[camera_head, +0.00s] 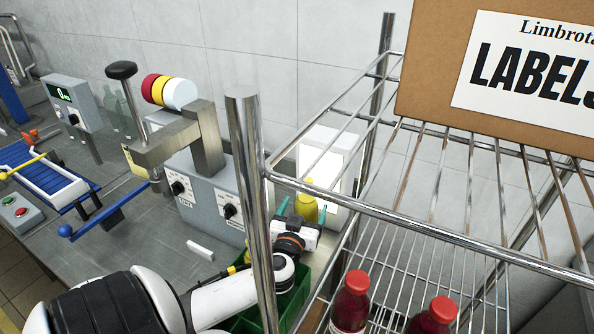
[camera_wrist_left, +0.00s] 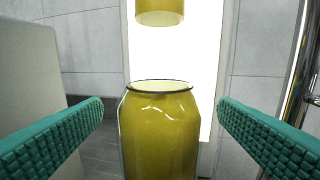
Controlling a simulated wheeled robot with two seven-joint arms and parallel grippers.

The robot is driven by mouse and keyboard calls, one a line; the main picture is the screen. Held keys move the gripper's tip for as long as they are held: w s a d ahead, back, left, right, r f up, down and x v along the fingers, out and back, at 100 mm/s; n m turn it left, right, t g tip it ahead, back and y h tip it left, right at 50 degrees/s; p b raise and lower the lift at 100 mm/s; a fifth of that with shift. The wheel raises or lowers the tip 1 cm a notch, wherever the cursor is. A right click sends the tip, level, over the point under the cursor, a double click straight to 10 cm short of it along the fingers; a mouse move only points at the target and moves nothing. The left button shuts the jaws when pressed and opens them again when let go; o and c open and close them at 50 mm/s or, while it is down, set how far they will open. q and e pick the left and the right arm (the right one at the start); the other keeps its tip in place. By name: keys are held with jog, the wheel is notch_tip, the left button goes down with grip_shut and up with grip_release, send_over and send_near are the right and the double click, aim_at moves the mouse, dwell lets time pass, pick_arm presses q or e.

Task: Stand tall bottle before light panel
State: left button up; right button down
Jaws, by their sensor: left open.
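The tall bottle (camera_head: 307,208) is yellow and stands upright between the teal fingers of my left gripper (camera_head: 302,212). In the left wrist view, the bottle (camera_wrist_left: 160,130) shows a rounded shoulder, with a yellow cap-like piece above it. The open left fingers (camera_wrist_left: 160,125) stand on either side with visible gaps to the bottle. The bright white light panel (camera_head: 322,166) is directly behind the bottle; it also fills the background in the left wrist view (camera_wrist_left: 202,60). The bottle's base is hidden. My right gripper is not in view.
A wire rack (camera_head: 430,235) with metal posts fills the right, holding red-capped bottles (camera_head: 352,305) and a cardboard LABELS box (camera_head: 435,75). A green crate (camera_head: 288,302) lies below my left arm. A grey control box (camera_head: 207,190) stands left of the panel.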

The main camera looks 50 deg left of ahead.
pick_arm(q)
jog(key=b+v, duration=0.2)
jog(key=v, duration=0.5)
jog(key=shift+s+d, duration=0.2)
jog(key=shift+s, duration=0.15)
jog(key=shift+r, duration=0.15)
